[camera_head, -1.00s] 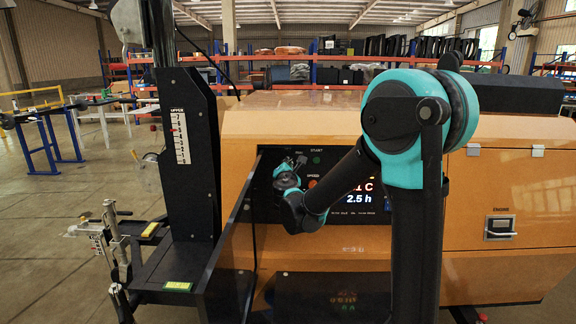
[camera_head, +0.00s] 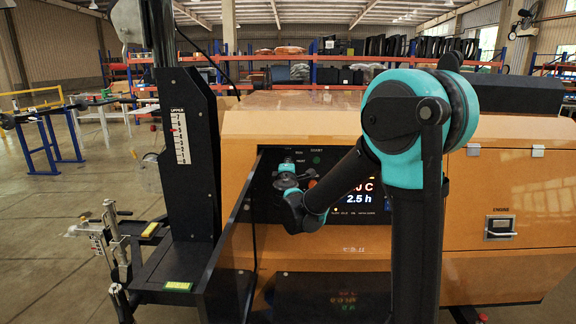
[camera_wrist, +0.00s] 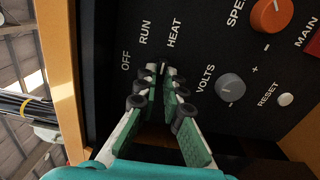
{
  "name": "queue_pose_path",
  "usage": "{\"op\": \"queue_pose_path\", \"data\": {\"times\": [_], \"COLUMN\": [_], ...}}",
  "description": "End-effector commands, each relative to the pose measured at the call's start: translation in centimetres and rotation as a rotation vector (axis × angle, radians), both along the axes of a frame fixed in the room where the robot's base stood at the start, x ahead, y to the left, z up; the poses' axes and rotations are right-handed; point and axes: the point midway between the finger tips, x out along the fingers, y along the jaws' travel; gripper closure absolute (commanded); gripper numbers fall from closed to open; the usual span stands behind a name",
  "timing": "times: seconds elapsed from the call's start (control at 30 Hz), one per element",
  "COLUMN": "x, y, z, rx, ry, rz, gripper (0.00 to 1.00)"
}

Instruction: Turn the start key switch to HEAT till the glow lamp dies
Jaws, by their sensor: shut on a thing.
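The start key switch sits on the black control panel (camera_wrist: 215,35), below the OFF, RUN and HEAT labels in the wrist view. My gripper (camera_wrist: 161,70) is shut on it, its two fingertips close together just under the HEAT label (camera_wrist: 173,32). The fingertips hide most of the key, so I cannot read its exact position.
An orange SPEED knob (camera_wrist: 271,14), a grey VOLTS knob (camera_wrist: 230,87) and a RESET button (camera_wrist: 285,99) lie right of my fingers in the wrist view. The orange housing edge (camera_wrist: 60,70) is close on the left. A black mast (camera_head: 188,150) stands left of the panel.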

Motion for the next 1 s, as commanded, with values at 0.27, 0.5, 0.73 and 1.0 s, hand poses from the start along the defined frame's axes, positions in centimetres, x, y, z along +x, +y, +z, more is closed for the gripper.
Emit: {"op": "queue_pose_path", "data": {"times": [0.27,0.5,0.73,1.0], "x": [-0.05,-0.05,-0.05,-0.02], "y": [-0.06,-0.07,-0.06,-0.03], "z": [-0.05,-0.06,-0.05,-0.02], "rx": [0.042,0.044,0.043,0.042], "ry": [0.001,0.001,0.001,0.000], "rz": [-0.001,-0.001,-0.001,0.000], "gripper": [1.00,1.00,0.76,0.71]}}
